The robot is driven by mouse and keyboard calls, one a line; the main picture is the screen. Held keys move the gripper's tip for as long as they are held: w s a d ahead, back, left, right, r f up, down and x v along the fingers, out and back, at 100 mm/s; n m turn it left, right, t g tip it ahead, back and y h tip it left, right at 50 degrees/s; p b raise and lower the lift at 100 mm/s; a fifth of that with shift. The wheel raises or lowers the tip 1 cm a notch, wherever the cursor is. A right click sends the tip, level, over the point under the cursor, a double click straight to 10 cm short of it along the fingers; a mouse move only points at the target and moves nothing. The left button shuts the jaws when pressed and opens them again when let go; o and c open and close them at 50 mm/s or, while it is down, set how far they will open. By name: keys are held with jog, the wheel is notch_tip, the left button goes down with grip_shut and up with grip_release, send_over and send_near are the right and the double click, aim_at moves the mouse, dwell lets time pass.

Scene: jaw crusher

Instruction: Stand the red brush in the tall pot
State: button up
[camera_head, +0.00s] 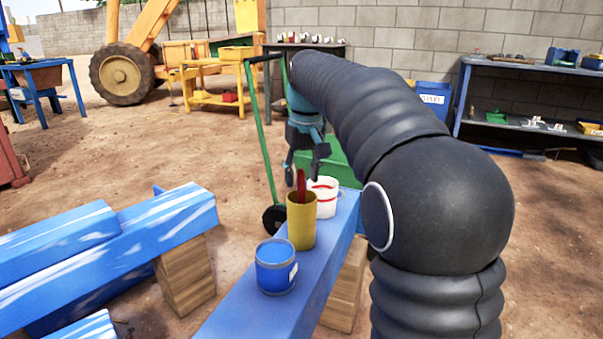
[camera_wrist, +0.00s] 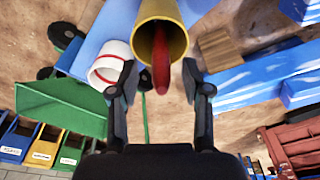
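The tall yellow pot (camera_head: 302,228) stands upright on a blue beam, between a blue pot (camera_head: 276,266) and a white pot with a red band (camera_head: 326,200). The red brush (camera_head: 301,184) stands in the yellow pot, its upper part above the rim. In the wrist view the brush (camera_wrist: 161,62) reaches out of the mouth of the yellow pot (camera_wrist: 177,37); its lower end is hidden inside. My gripper (camera_head: 304,166) is just above the pot. In the wrist view my gripper (camera_wrist: 160,76) has its fingers wide apart, one either side of the brush, with gaps to it.
The blue beam (camera_head: 240,312) rests on wooden blocks. More blue beams (camera_head: 150,230) lie to the left. A green cart (camera_head: 345,172) stands behind the pots. A blue shelf (camera_head: 530,70) with small items is at the back right. Open dirt ground lies behind and left.

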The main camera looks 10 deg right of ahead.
notch_tip(320, 180, up, 12)
jog(key=s, duration=0.1)
jog(key=shift+s+d, duration=0.15)
jog(key=shift+s, duration=0.25)
dwell(0.4)
